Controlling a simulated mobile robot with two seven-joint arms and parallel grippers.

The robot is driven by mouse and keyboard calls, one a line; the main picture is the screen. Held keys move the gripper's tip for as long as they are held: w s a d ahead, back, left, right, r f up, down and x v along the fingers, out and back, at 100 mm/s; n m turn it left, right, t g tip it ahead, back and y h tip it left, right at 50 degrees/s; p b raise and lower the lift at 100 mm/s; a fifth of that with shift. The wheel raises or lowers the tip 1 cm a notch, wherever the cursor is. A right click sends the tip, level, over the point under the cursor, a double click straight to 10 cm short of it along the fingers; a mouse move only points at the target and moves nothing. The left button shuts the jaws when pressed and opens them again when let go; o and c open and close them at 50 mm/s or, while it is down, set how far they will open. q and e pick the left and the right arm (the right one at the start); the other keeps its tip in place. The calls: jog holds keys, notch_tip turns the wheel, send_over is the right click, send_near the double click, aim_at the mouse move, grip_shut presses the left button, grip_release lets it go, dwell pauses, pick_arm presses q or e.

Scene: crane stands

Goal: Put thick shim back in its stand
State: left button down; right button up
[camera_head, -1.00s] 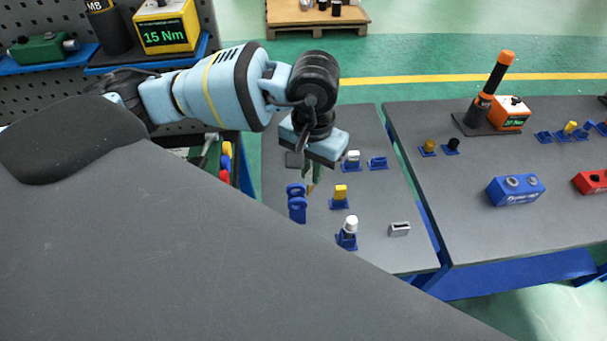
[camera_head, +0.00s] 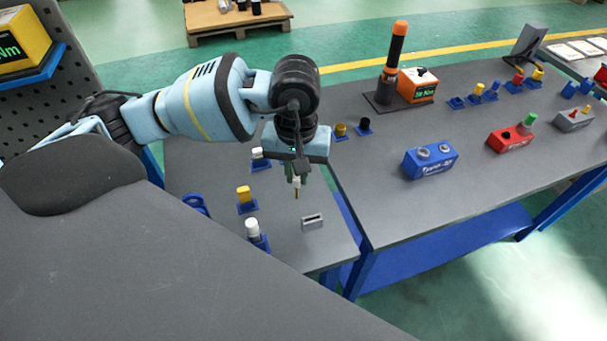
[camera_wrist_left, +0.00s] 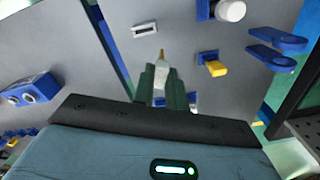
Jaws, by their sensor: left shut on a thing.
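My left gripper (camera_head: 296,176) points down over the small grey bench and is shut on a slim piece, seemingly the thick shim (camera_head: 297,190), with a pale upper part and a gold lower end. My right gripper is not in view.
On the bench (camera_head: 215,165) are blue stands with a yellow piece (camera_head: 244,194) and white-topped pieces (camera_head: 253,229), plus blue loops (camera_head: 195,204). A second bench at right carries a blue block (camera_head: 431,160) and a red block (camera_head: 510,138). Bare surface surrounds the slotted block.

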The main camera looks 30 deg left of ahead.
pick_arm(q)
jog(key=w+a+n+b, duration=0.1)
jog(key=w+a+n, duration=1.1)
jog(key=n, duration=1.1)
jog(key=w, duration=0.2)
jog(key=shift+w+a+f+b, duration=0.15)
jog(key=shift+w+b, duration=0.15)
jog(key=shift+w, duration=0.1)
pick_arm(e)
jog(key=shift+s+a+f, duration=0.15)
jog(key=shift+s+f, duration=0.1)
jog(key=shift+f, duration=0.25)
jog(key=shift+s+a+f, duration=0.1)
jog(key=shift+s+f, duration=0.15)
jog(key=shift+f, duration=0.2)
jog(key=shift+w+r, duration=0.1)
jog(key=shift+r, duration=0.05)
